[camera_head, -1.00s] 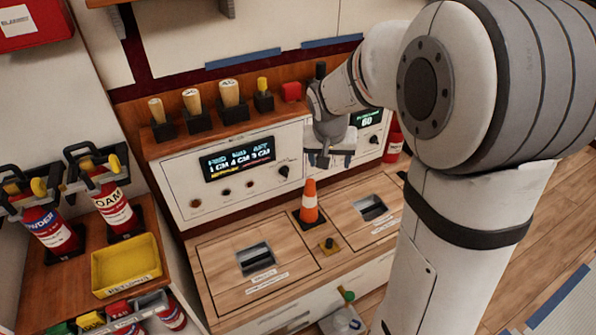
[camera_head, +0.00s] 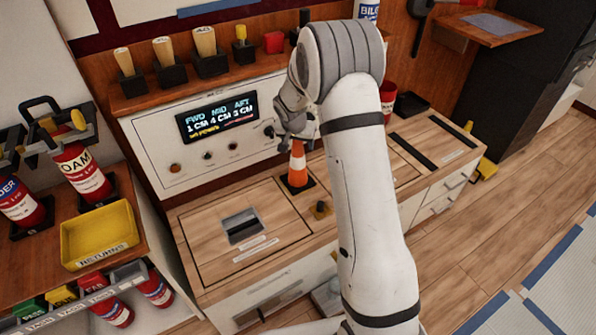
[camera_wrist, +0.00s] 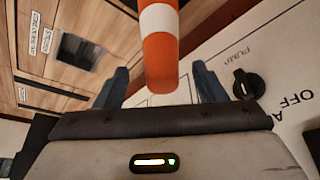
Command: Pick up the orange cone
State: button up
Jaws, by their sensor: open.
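The orange cone (camera_head: 298,168) with a white band stands upright on a dark base on the wooden counter, in front of the panel. My gripper (camera_head: 296,138) is right at the cone's top in the head view, partly hidden by my arm. In the wrist view the cone (camera_wrist: 159,50) reaches down between the two dark fingers of my open gripper (camera_wrist: 162,88). Gaps show between the cone and each finger, so the cone is not gripped.
The panel with a lit display (camera_head: 217,118) stands close behind the cone. A yellow tray (camera_head: 98,236) and extinguishers stand further left.

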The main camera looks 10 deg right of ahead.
aim_at(298, 162)
jog(key=x, duration=0.4)
jog(key=shift+a+f+b, duration=0.1)
jog(key=shift+a+b, duration=0.05)
jog(key=shift+b, duration=0.2)
jog(key=shift+s, duration=0.1)
grip_shut()
